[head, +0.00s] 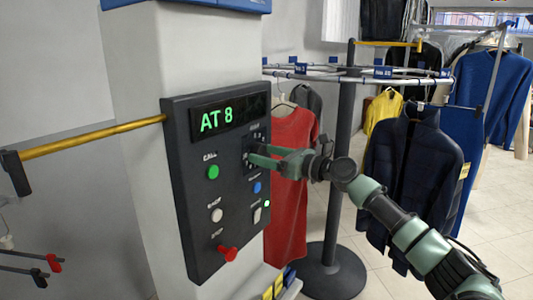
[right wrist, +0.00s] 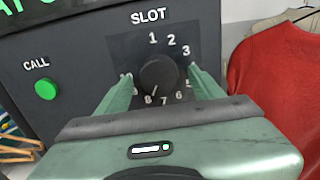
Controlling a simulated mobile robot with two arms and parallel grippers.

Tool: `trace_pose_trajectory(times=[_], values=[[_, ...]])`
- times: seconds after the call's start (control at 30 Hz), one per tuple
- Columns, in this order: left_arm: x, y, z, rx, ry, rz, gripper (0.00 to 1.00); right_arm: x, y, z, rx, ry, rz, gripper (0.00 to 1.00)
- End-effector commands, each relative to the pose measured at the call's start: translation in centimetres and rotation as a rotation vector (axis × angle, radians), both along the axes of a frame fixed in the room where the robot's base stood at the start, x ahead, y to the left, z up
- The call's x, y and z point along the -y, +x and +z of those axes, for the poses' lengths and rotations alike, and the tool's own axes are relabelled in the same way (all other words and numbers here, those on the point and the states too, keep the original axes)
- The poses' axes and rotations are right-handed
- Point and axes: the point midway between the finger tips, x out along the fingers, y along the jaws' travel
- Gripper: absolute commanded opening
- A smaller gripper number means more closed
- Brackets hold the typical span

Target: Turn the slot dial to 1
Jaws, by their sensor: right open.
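The slot dial (right wrist: 158,75) is a round black knob under the word SLOT in the right wrist view, ringed by white numbers. Its white mark points down and slightly left, toward the 8. The 1 (right wrist: 152,38) stands above the knob. The display (head: 229,116) on the dark control panel (head: 196,247) reads AT 8 in the head view. My right gripper (head: 256,157) is at the dial, which it mostly hides there. In the right wrist view its green fingers are open, one on each side of the knob; contact cannot be told. My left gripper is not in view.
A green CALL button (head: 213,172), a blue button (head: 257,187), a white button (head: 217,215) and a red knob (head: 228,253) sit close by on the panel. A brass rail (head: 95,138) extends left. A red garment (head: 290,190) hangs right, behind my gripper.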

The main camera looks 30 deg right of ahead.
Motion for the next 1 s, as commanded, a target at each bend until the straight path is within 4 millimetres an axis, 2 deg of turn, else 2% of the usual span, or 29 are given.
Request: trace_pose_trajectory(times=[0.13,0.3,0.37,0.67,1.0], values=[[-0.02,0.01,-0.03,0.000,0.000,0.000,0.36,0.00,-0.01,-0.04,0.000,0.000,0.000,0.67],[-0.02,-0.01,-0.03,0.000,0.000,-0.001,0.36,0.01,-0.03,-0.03,0.000,0.000,0.000,0.20],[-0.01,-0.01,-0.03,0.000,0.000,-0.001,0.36,0.02,-0.02,-0.02,0.000,0.000,0.000,0.05],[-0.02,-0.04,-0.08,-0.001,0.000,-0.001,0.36,0.04,-0.02,-0.01,0.014,-0.031,-0.001,0.05],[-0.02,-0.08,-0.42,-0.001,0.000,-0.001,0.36,0.04,0.04,-0.05,0.099,-0.231,0.000,0.05]])
